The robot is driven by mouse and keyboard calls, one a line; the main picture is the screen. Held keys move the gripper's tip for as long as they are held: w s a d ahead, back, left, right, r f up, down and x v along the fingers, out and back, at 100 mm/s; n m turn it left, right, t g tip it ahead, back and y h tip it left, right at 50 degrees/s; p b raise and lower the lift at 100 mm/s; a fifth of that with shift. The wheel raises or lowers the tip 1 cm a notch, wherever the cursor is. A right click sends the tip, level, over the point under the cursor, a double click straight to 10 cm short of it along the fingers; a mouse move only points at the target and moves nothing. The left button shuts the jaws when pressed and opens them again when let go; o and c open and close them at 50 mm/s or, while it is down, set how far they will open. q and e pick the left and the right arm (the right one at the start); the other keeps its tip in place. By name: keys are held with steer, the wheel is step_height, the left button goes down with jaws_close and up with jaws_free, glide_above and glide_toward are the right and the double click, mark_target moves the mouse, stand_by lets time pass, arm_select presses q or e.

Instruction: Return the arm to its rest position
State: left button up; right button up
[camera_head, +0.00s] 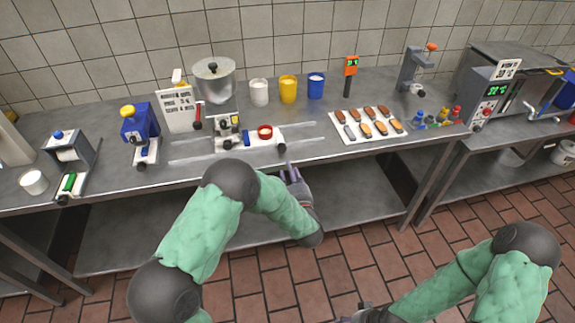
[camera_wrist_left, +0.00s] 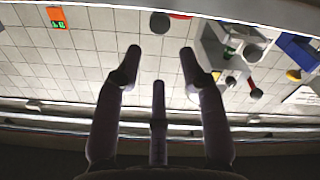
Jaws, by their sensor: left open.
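My left arm comes in from the left in the head view, bent, with green-covered links. Its gripper (camera_head: 292,175) is just in front of the steel table's front edge, near the table's middle, and looks empty. In the left wrist view the fingers of this gripper (camera_wrist_left: 160,75) are spread apart with nothing between them. My right arm is at the lower right, over the floor. Its gripper (camera_head: 355,316) is cut off by the bottom edge of the head view, so its fingers are mostly hidden.
The steel table (camera_head: 330,165) holds a white tray (camera_head: 355,137) of brown pieces, a red-rimmed dish (camera_head: 265,131) on a slide, white (camera_head: 259,93), yellow (camera_head: 288,90) and blue cups (camera_head: 316,87), and a blue machine (camera_head: 138,125). The brick floor (camera_head: 340,275) in front is clear.

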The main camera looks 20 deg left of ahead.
arm_select(q)
steer(key=shift+s+d, duration=0.1)
steer(key=shift+s, duration=0.1)
stand_by(0.4)
steer(key=s+d+f+m+g+h, duration=0.3)
steer(key=s+f+h, duration=0.15)
steer(key=f, duration=0.55)
steer(key=s+d+f+m+g+h, duration=0.25)
steer(key=s+f+h, duration=0.2)
steer(key=f, duration=0.55)
steer(key=s+d+f+m+g+h, duration=0.1)
steer(key=s+f+g, duration=0.1)
steer(key=s, duration=0.5)
steer(key=s+d+f+m+g+h, duration=0.2)
steer(key=s+f+g, duration=0.1)
steer(key=s, duration=0.5)
steer(key=s+d+f+m+g+h, duration=0.1)
steer(key=s+g, duration=0.3)
steer(key=s, duration=0.4)
steer(key=shift+d+f+m+h, duration=0.3)
steer(key=shift+d+f+m, duration=0.25)
steer(key=shift+f, duration=0.15)
steer(key=shift+a, duration=0.1)
